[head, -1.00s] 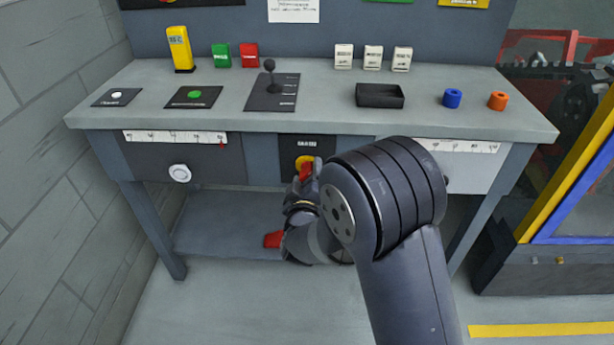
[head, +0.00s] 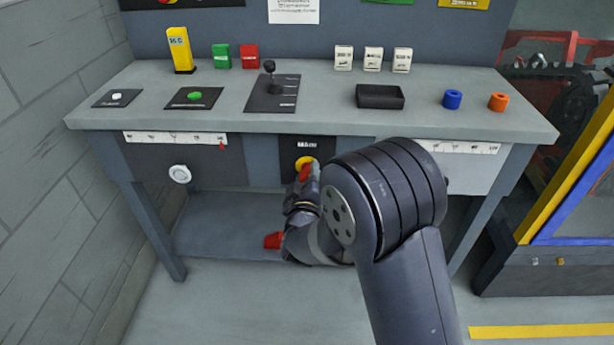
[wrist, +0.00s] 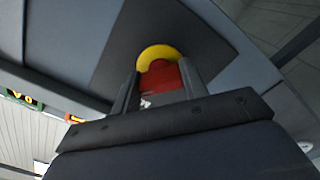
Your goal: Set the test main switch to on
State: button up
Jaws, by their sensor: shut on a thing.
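The main switch has a red handle on a round yellow disc (head: 303,161), set in a dark panel (head: 290,146) on the front of the bench, under its top. My gripper (head: 307,177) reaches it from below and in front. In the wrist view the red handle (wrist: 162,80) lies between the two fingers of my gripper (wrist: 158,88), which are shut on it. The yellow disc (wrist: 155,53) shows behind the handle. The handle looks tilted in the head view. Small lettering on the panel is too blurred to read, and my arm hides part of the bench front.
A white knob (head: 180,173) is left of the switch. A red object (head: 273,240) lies on the lower shelf.

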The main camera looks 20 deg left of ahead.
jog(key=shift+f+m, duration=0.1)
jog(key=shift+m, duration=0.2)
jog(key=m+b, duration=0.3)
jog(key=shift+f+b, duration=0.1)
jog(key=shift+b, duration=0.25)
jog(key=m+b, duration=0.2)
jog(key=m, duration=0.1)
jog(key=shift+m, duration=0.4)
jog(key=shift+a+m+b, duration=0.1)
jog(key=shift+m+b, duration=0.9)
jog(key=shift+m, duration=0.3)
jog(key=o, duration=1)
